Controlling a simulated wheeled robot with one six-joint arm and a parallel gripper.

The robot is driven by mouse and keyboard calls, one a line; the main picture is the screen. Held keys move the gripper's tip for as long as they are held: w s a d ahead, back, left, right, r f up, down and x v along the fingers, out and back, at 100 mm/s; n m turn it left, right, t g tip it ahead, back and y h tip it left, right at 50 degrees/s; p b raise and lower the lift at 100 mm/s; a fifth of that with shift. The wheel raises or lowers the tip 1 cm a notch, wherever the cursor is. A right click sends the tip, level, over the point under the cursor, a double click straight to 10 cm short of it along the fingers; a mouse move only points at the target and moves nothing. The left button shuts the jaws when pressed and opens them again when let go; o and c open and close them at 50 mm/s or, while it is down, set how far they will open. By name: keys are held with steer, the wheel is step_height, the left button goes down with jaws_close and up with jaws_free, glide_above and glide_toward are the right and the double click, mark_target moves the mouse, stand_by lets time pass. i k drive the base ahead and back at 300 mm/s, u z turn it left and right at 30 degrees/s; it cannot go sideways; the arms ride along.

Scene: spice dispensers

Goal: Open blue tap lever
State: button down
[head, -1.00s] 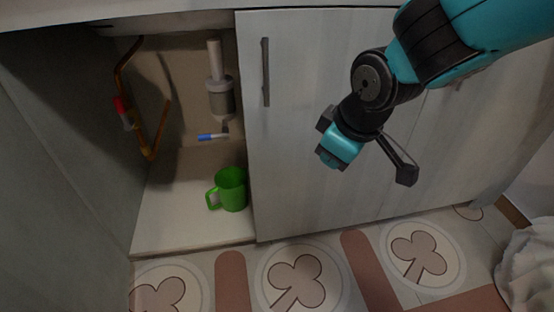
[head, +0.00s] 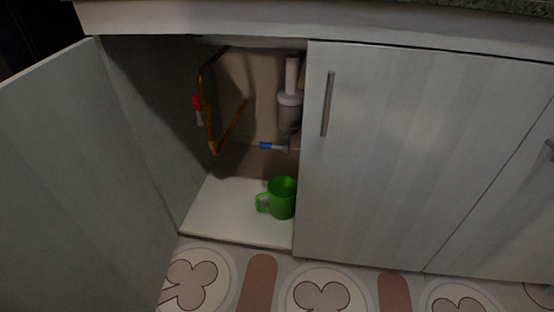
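The blue tap lever (head: 266,146) is a small blue handle low on the cabinet's back wall, at the bottom of the drain pipe. It lies level, with a pale fitting at its right end. A red tap lever (head: 197,103) sits on the copper pipe (head: 212,133) to the left. My gripper is not in the head view, so its state and place do not show.
A green mug (head: 283,198) stands on the cabinet floor (head: 225,209) below the blue lever. The grey drain trap (head: 289,110) hangs above it. The left door (head: 75,190) is open; the right door (head: 400,160) is shut. The patterned floor in front is clear.

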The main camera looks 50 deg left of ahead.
mark_target(285, 147)
steer(key=k, duration=0.95)
steer(key=u, duration=1.8)
steer(key=i, duration=0.45)
